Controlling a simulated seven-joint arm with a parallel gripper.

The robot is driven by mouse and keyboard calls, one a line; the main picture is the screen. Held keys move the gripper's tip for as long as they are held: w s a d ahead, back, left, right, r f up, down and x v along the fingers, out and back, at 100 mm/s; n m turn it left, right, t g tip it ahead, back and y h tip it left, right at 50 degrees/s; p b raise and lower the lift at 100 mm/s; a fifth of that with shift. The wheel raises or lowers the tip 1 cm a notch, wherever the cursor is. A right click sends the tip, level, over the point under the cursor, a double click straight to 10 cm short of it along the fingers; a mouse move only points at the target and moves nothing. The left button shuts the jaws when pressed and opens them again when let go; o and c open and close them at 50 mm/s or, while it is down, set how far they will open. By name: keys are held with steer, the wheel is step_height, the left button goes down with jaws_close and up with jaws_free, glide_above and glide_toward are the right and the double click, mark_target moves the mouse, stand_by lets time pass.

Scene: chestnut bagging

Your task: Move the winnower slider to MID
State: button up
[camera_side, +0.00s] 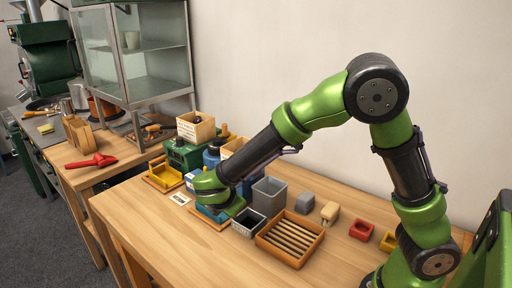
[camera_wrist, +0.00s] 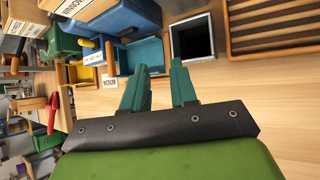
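The winnower is a blue box (camera_wrist: 115,18) at the top of the wrist view, with a white label partly reading "WINNOW". In the side view the winnower's blue body (camera_side: 210,160) is largely hidden behind my arm. My gripper (camera_wrist: 162,68) has its two teal fingers apart with nothing between them. They point toward a teal tray (camera_wrist: 148,52) in front of the winnower. In the side view my gripper (camera_side: 222,208) is low over the table, beside the winnower.
A dark square bin (camera_wrist: 191,38) and a slatted wooden tray (camera_side: 290,238) stand right of my gripper. A grey bin (camera_side: 269,195) is close behind. A green machine (camera_side: 185,153) and a yellow tray (camera_side: 163,178) lie left. The table front (camera_side: 180,240) is clear.

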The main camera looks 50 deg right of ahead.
steer(key=w+a+n+t+h, duration=0.2)
steer(key=w+n+t, duration=0.1)
steer(key=w+n, duration=0.35)
steer(key=n+t, duration=0.2)
steer(key=n, duration=0.2)
glide_toward(205, 168)
steer(key=shift+m, duration=0.25)
steer(key=x, duration=0.8)
steer(key=shift+d+f, duration=0.15)
jaws_close()
steer(key=shift+w, duration=0.1)
